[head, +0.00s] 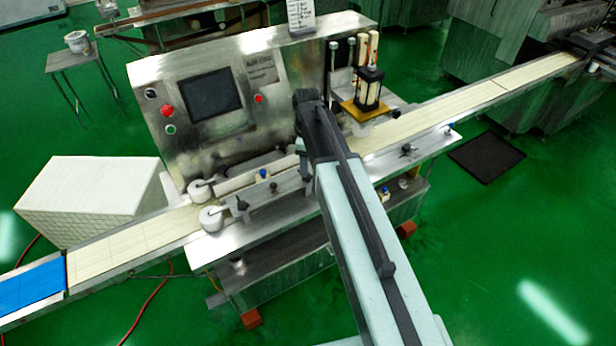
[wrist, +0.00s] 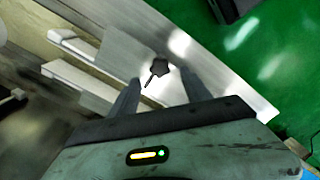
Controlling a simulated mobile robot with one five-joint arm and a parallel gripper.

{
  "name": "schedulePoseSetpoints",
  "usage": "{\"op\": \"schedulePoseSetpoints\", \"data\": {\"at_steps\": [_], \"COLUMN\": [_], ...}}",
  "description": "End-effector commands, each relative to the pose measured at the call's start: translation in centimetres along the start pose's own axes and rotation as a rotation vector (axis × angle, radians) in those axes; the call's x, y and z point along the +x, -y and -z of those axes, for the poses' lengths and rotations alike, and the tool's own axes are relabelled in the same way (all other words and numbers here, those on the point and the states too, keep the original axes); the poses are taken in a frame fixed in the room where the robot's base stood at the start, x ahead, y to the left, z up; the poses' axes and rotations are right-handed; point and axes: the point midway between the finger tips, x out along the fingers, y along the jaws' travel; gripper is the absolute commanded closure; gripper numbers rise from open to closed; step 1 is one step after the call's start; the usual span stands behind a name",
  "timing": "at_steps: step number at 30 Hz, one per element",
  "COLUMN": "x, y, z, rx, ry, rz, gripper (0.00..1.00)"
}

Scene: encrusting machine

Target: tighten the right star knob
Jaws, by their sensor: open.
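The right star knob (head: 408,149) is small and black, on the front side of the machine's metal deck, right of my arm in the head view. In the wrist view a dark star-shaped knob (wrist: 159,67) with a thin stem pointing down-left shows near the tips of my gripper (wrist: 160,76). My gripper is open, one finger to each side of the knob in the picture. I see no contact, and the depth gap cannot be told. My gripper's fingers are not visible in the head view. Another black star knob (head: 241,204) is on the left part of the deck.
The conveyor belt (head: 440,118) runs behind the right knob. A black plunger unit (head: 369,88) stands on a yellow plate behind the deck. A control panel (head: 215,95) rises at the back left. Green floor lies in front, with a dark mat (head: 487,158) at right.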

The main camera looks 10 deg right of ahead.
Motion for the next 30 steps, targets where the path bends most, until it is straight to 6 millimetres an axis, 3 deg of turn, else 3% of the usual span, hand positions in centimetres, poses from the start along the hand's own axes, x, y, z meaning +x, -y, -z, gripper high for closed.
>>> {"op": "schedulePoseSetpoints", "data": {"at_steps": [1, 7, 17, 23, 24, 30], "x": [1.9, 5.1, 5.2, 5.2, 5.2, 5.2], "y": [0.0, 0.0, 0.0, 0.0, 0.0, -0.1], "z": [0.0, -0.1, -0.1, -0.1, -0.1, -0.1], "rx": [0.001, 0.002, 0.003, 0.003, 0.003, 0.015], "ry": [0.000, 0.000, 0.000, 0.000, 0.000, 0.000], "rz": [0.000, 0.000, 0.000, 0.000, 0.000, 0.000], "gripper": [0.44, 0.44, 0.44, 0.96, 1.00, 1.00]}}
